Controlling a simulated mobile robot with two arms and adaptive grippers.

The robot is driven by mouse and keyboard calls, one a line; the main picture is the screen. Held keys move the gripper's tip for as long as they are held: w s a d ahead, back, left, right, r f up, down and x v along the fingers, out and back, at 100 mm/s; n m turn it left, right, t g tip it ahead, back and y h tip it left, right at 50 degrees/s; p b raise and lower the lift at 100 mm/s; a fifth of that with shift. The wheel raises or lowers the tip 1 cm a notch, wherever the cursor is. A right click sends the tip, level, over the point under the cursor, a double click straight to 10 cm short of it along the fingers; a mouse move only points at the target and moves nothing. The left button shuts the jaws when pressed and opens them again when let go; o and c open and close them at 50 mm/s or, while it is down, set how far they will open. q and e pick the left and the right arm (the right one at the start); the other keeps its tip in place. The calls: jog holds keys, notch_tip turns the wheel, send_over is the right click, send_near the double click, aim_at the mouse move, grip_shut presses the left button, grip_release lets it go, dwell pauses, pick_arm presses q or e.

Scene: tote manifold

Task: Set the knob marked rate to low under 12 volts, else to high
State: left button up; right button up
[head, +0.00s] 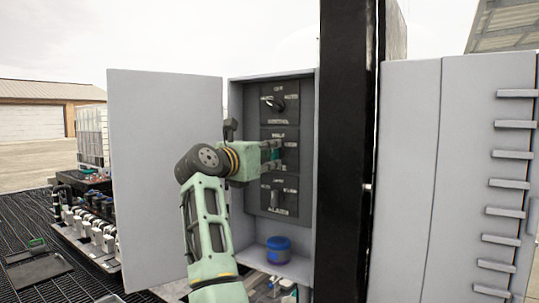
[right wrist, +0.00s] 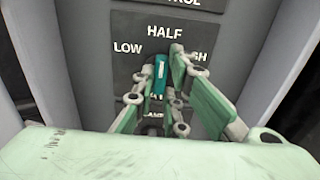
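The rate knob (right wrist: 160,72) looks like a teal bar in the right wrist view, standing about upright below the word HALF. LOW is marked to its left and HIGH, partly covered, to its right. My right gripper (right wrist: 161,62) has one finger on each side of the knob; whether both fingers press on it is unclear. In the head view my right gripper (head: 272,151) is at the middle plate of the panel (head: 288,225) and covers much of it. No voltage reading can be made out. My left gripper is not in view.
The control knob (head: 276,105) is above and the alarm knob (head: 275,196) below. The open cabinet door (head: 160,180) stands at the left. A dark post (head: 345,170) is close on the right. A blue jar (head: 279,254) sits at the cabinet's bottom.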

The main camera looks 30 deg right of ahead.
grip_shut()
jog(key=shift+n, duration=0.3)
jog(key=n+p, duration=0.1)
jog(key=n, duration=0.4)
jog(key=shift+n, duration=0.3)
jog(key=n+p, duration=0.1)
jog(key=n, duration=0.4)
jog(key=shift+n, duration=0.6)
jog(key=o, duration=0.6)
grip_release()
jog(key=shift+w+a, duration=0.1)
